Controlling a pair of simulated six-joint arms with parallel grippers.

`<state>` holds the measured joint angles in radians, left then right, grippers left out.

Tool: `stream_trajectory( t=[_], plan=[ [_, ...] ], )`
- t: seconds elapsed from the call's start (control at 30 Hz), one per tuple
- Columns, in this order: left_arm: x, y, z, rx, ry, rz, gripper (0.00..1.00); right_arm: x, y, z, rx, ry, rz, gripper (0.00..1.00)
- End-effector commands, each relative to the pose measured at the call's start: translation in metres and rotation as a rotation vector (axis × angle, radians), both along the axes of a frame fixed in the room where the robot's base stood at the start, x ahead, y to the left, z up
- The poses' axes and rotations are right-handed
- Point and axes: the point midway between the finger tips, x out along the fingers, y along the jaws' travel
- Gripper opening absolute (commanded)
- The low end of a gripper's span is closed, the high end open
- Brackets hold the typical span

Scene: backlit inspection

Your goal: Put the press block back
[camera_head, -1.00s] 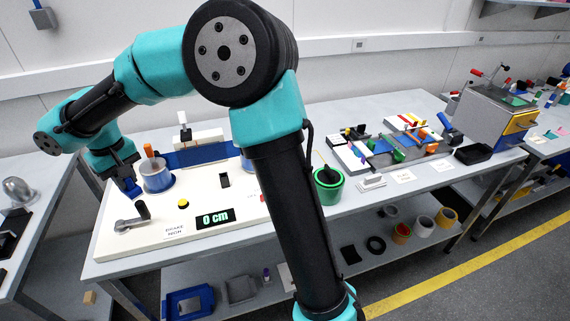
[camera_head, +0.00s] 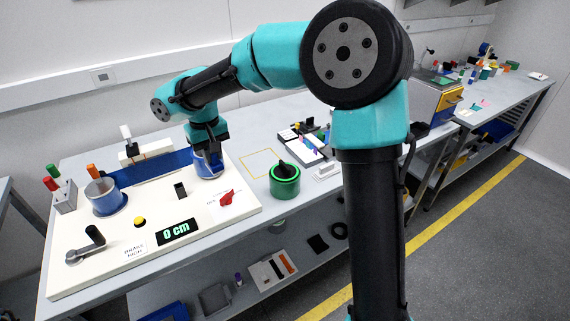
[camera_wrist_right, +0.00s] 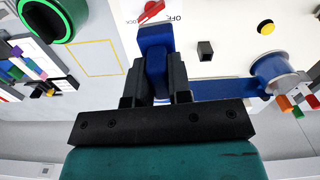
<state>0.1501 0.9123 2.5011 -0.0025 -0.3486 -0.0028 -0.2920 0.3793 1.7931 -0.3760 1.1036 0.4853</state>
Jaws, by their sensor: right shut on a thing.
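My right gripper (camera_head: 207,150) points down at the right end of the long cream panel (camera_head: 215,208). It is shut on a blue block (camera_wrist_right: 155,42), which I take to be the press block; the right wrist view shows it between the fingers (camera_wrist_right: 156,82). In the head view, blue shows right below the fingers; I cannot tell whether the block touches what is under it. A blue drum with a grey top (camera_head: 105,196) stands at the panel's left, joined to a blue band (camera_head: 150,169). My left gripper is out of view.
The panel carries a crank (camera_head: 85,245), a yellow button (camera_head: 140,221), a "0 cm" display (camera_head: 174,232) and a red switch (camera_head: 226,198). A green round container with a black knob (camera_head: 284,182) stands to the right. A yellow outlined square (camera_head: 261,162) on the table is empty.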

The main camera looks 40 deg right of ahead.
Motion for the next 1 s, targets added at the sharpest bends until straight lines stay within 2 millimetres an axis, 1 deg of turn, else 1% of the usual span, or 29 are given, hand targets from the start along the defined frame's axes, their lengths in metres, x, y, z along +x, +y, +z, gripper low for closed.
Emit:
stream_trajectory(
  t=[0.4,0.57,0.67,0.77,1.0],
  plan=[
    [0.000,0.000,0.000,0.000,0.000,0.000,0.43,0.000,0.000,0.000,0.000,0.000,0.000,0.00],
    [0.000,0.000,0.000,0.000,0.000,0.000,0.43,0.005,-0.004,-0.001,0.000,0.001,0.028,0.00],
    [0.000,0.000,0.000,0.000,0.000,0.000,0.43,0.014,-0.011,-0.004,0.002,0.000,0.082,0.00],
    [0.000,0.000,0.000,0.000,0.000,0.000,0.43,0.027,-0.022,-0.008,0.003,0.001,0.170,0.00],
    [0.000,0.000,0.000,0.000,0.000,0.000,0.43,0.065,-0.061,-0.023,0.007,-0.001,0.456,0.00]
  ],
)
